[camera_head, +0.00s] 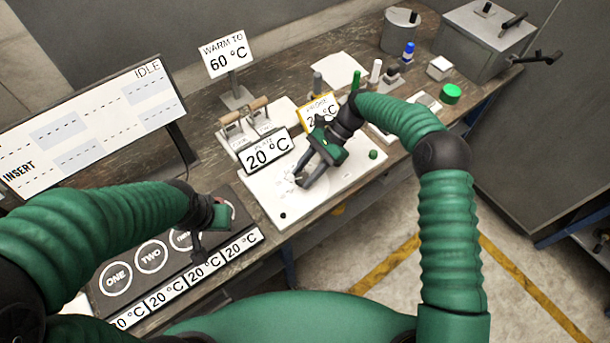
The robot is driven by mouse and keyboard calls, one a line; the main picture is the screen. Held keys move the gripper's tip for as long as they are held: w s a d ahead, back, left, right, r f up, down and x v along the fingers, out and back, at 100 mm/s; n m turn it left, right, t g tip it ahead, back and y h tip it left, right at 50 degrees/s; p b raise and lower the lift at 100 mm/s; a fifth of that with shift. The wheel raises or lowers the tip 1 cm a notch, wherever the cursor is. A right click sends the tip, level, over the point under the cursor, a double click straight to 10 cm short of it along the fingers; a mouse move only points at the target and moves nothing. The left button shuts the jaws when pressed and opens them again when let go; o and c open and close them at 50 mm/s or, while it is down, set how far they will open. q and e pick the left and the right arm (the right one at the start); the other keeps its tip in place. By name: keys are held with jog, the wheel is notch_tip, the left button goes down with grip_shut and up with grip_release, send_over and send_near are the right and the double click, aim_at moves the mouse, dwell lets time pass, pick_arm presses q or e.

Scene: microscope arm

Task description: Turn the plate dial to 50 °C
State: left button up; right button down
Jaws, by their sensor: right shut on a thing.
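My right gripper (302,182) is shut on a small pale part, apparently the plate dial, on the white plate unit (285,207). The fingers cover most of that part, so its pointer and marks are hidden. A black-framed display (268,152) at the unit's back left reads 20 °C. A yellow-framed display (319,109) behind my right gripper also reads 20 °C and is partly covered. A standing sign (226,54) reads WARM TO 60 °C. My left gripper (212,232) hovers over the dark numbered panel (133,280); its fingers are too unclear to judge.
The numbered panel has several 20 °C labels (205,270) along its front. A large screen (85,125) reading IDLE and INSERT stands at left. A two-handled device (248,125), a green button (451,94) and a grey box (484,40) stand on the wooden bench (300,62).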

jog(key=shift+w, duration=0.15)
dwell(0.3)
jog(key=c, duration=0.9)
grip_release()
jog(key=shift+d, duration=0.1)
